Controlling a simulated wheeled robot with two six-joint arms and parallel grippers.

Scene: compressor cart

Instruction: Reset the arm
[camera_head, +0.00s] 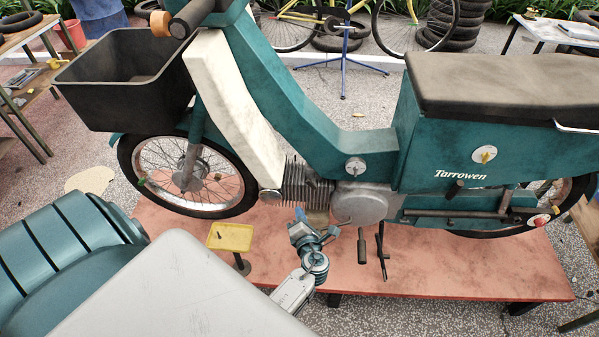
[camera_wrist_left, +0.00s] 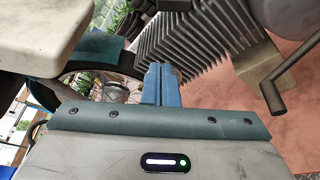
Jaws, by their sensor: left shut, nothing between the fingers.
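My left gripper (camera_head: 301,215) is in front of the moped's engine in the head view, just below the finned cylinder (camera_head: 305,184). In the left wrist view its blue fingers (camera_wrist_left: 161,84) are together with nothing between them. They point toward the cylinder fins (camera_wrist_left: 200,38), and I cannot tell whether they touch. The teal moped (camera_head: 300,100) stands upright on a red platform (camera_head: 480,268). My right gripper does not show in either view.
A small yellow tray (camera_head: 231,237) on a post stands left of the gripper. Pedal and stand parts (camera_head: 381,250) hang right of it. A black front box (camera_head: 130,75) and front wheel (camera_head: 185,178) are at left. Workbenches stand at both sides.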

